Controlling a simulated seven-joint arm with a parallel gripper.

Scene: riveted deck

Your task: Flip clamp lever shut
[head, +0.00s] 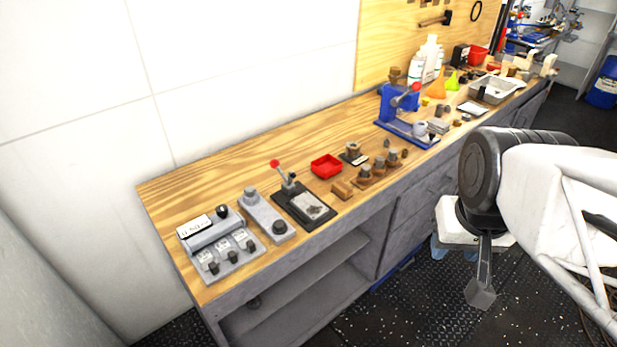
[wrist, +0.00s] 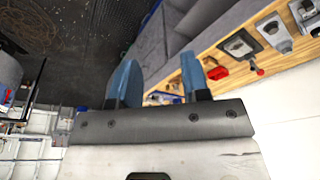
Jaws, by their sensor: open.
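The clamp (head: 304,207) is a dark base plate with a light piece on it, standing on the wooden bench. Its lever (head: 284,176) stands raised and tilted, with a red knob (head: 274,163) at the tip. The clamp also shows in the wrist view (wrist: 240,45), its red knob (wrist: 259,72) toward the wall side. My gripper (head: 480,292) hangs over the floor in front of the bench, well to the right of the clamp. In the wrist view its two blue fingers (wrist: 160,82) are apart with nothing between them.
A grey knob block (head: 266,215) and a control box (head: 218,245) stand left of the clamp. A red tray (head: 326,166) and wooden blocks (head: 378,168) stand right of it. A blue press (head: 405,112) stands farther right. Bare bench lies behind the clamp.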

